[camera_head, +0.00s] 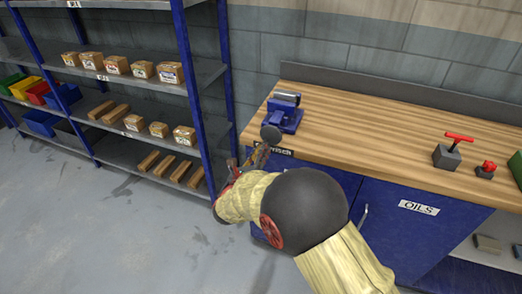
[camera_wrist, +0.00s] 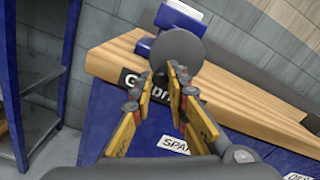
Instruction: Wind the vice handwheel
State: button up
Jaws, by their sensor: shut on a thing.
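The blue vice (camera_head: 285,110) stands at the left end of the wooden bench, with a pale cylindrical bar along its top. Its dark grey round handwheel (camera_head: 271,133) faces out over the bench's front edge. In the wrist view the handwheel (camera_wrist: 178,38) is at top centre, with part of the blue vice (camera_wrist: 178,16) behind it. My gripper (camera_head: 262,155) is at the wheel's lower side. Its yellow-sided fingers (camera_wrist: 162,82) are shut on the handwheel's lower part; the exact part gripped is hard to make out between the fingertips.
The wooden bench top (camera_head: 370,140) has a clear middle. A grey block with a red T-handle (camera_head: 453,148) and a small red-knobbed block (camera_head: 486,169) stand right. Blue cabinet doors (camera_head: 405,225) lie below. A blue-post shelf rack (camera_head: 190,75) with boxes stands left.

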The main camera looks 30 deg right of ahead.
grip_shut()
jog(key=shift+s+d+f+n+p, duration=0.1)
jog(key=shift+s+d+n+p, duration=0.1)
jog(key=shift+n, duration=0.65)
jog(key=shift+s+d+f+n+p, duration=0.1)
jog(key=shift+s+n, duration=0.1)
jog(key=shift+n, duration=0.65)
jog(key=shift+s+d+n+p, duration=0.2)
jog(key=shift+n+p, duration=0.1)
jog(key=shift+n, duration=0.55)
jog(key=shift+s+d+n+p, duration=0.15)
jog(key=shift+n+p, duration=0.1)
jog(key=shift+n, duration=0.6)
jog(key=shift+a, duration=0.1)
jog(key=shift+s+d+r+n+p, duration=0.15)
jog(key=shift+n+p, duration=0.2)
jog(key=shift+n, duration=0.55)
jog(key=shift+s+d+n+p, duration=0.15)
jog(key=shift+n+p, duration=0.2)
jog(key=shift+n, duration=0.55)
